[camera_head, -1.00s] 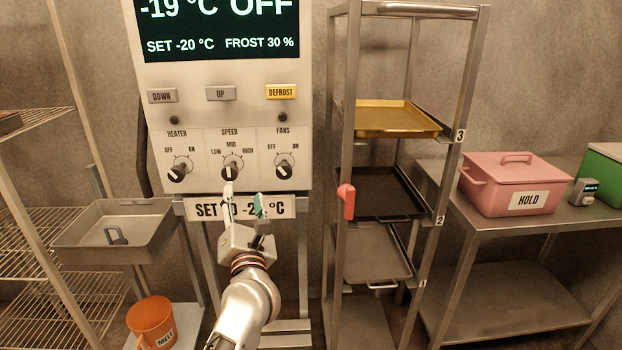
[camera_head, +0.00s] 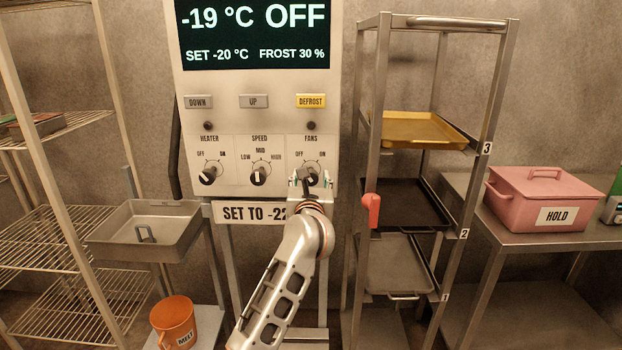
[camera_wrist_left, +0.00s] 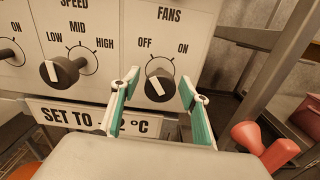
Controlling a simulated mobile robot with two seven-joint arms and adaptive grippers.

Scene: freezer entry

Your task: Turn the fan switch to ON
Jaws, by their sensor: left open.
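The fans switch is a black round knob with a white pointer, on the right of the panel's knob row. It shows in the wrist view (camera_wrist_left: 160,86), its pointer tilted up-left toward OFF. In the head view the knob (camera_head: 309,174) is partly screened by my left gripper (camera_head: 308,182). My left gripper is open. In the wrist view its two green-padded fingertips (camera_wrist_left: 158,90) stand on either side of the knob, with gaps visible. I cannot tell how deep they reach. My right gripper is not in view.
Left of it are the speed knob (camera_head: 260,175) and heater knob (camera_head: 208,175). The display (camera_head: 255,35) reads -19 °C OFF. A SET TO sign (camera_head: 240,213) hangs below. A tray rack with a red handle (camera_head: 371,210) stands close on the right.

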